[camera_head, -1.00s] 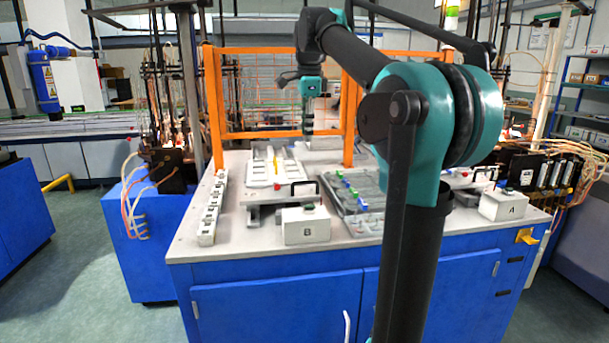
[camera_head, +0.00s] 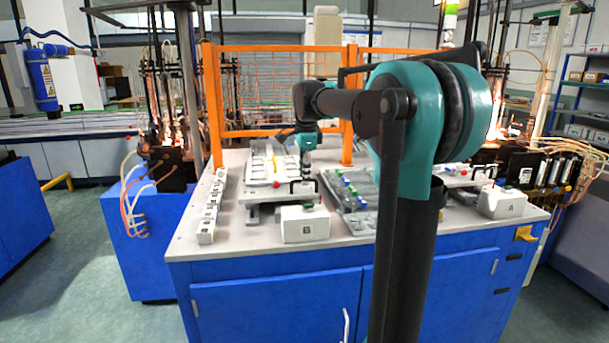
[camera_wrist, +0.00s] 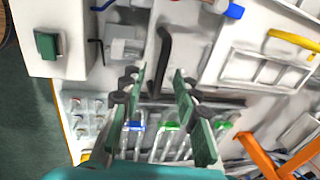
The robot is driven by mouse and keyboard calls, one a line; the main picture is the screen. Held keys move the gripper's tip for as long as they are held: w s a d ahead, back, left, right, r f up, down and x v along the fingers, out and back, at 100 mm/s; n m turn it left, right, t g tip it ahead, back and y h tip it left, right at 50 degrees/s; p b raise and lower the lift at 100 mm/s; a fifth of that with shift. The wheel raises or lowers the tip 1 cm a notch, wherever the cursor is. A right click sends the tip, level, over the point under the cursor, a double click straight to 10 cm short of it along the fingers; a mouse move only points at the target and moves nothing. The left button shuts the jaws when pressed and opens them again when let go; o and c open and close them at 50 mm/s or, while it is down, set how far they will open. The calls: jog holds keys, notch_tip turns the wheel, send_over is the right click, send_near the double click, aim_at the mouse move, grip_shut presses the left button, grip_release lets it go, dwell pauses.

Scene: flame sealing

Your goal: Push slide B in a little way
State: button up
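Slide B (camera_head: 262,194) is a light plate at the left of the table, behind the white box marked B (camera_head: 305,231). It bears a white rack with a yellow piece and has a black handle (camera_head: 303,187) at its right end. My gripper (camera_wrist: 158,80) points down near this handle. In the wrist view its two fingers are apart, with the black handle (camera_wrist: 164,52) showing between and just beyond the tips. I cannot tell whether they touch it. The slide's plate (camera_wrist: 215,70) lies to the right of the fingers. My gripper's tips are hard to make out in the head view.
A grey tray with blue and green pieces (camera_head: 350,195) stands right of the handle. A white strip (camera_head: 212,208) lies along the left table edge. Orange fence posts (camera_head: 347,143) rise behind. The box marked A (camera_head: 502,202) stands at the right.

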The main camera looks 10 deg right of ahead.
jog(key=shift+f, duration=0.1)
jog(key=shift+c, duration=0.6)
grip_shut()
jog(key=w, duration=1.4)
jog(key=shift+o, duration=0.6)
grip_release()
